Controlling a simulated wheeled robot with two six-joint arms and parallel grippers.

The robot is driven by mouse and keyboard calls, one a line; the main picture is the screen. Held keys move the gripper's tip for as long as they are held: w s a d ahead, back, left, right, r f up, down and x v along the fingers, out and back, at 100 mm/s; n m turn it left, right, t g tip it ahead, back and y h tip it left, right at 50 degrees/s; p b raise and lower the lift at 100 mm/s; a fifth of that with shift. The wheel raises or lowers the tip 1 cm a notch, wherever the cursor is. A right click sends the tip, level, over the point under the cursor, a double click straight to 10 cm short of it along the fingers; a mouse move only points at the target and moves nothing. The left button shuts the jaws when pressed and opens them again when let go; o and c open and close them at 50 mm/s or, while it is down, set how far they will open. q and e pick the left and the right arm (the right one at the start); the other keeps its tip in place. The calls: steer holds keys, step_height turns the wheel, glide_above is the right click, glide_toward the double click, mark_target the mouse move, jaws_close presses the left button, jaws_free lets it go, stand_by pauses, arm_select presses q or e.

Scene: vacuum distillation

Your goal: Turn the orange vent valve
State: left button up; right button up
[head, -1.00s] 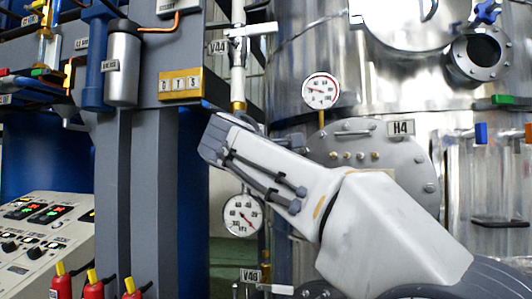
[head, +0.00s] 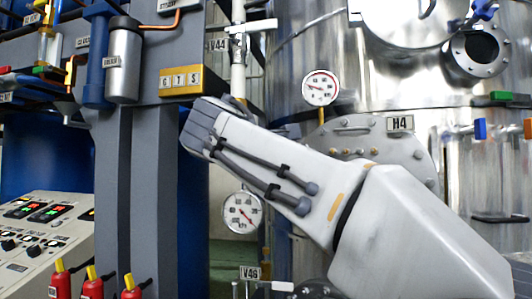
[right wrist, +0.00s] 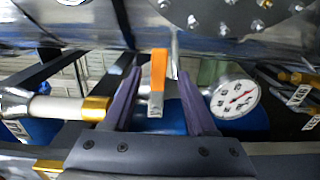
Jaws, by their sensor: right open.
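An orange valve handle (right wrist: 158,75) shows in the right wrist view, standing between the two purple-grey fingers of my right gripper (right wrist: 160,72). The fingers are apart, one on each side of the handle, with a visible gap on both sides. I cannot tell how deep the handle sits between them. The handle is on a pipe with a brass collar (right wrist: 95,108) at its left. In the head view my right arm hides this handle and most of the gripper. My left gripper is not in view.
A round gauge (right wrist: 235,97) is close to the right finger; a lower gauge (head: 242,212) shows below my arm. The steel vessel (head: 300,50) with another gauge (head: 320,87) is behind my arm. Grey columns (head: 147,180) and a control panel (head: 45,230) are at left.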

steer(key=b+v, duration=0.1)
steer(key=v, duration=0.5)
steer(key=shift+s, duration=0.15)
stand_by(0.3)
steer(key=s+a+f+g+y, duration=0.15)
steer(key=f+g, duration=0.25)
steer(key=f, duration=0.9)
steer(key=s+a+f+g+y, duration=0.1)
steer(key=s+f+g+y, duration=0.15)
steer(key=f, duration=1.15)
steer(key=s+d+f+m+g+y, duration=0.1)
steer(key=s+d+f+m+g, duration=0.1)
steer(key=s+f, duration=0.6)
steer(key=s+d+f+m+g+p, duration=0.1)
steer(key=s+d+f+m+g, duration=0.1)
steer(key=s+f+g, duration=0.3)
steer(key=s+d+f+m+g+y, duration=0.1)
steer(key=s+d+f+m+g, duration=0.1)
steer(key=s+f, duration=0.8)
steer(key=shift+s+f+m+g+y, duration=0.35)
steer(key=shift+f+m+g, duration=0.15)
steer(key=shift+f+g, duration=0.4)
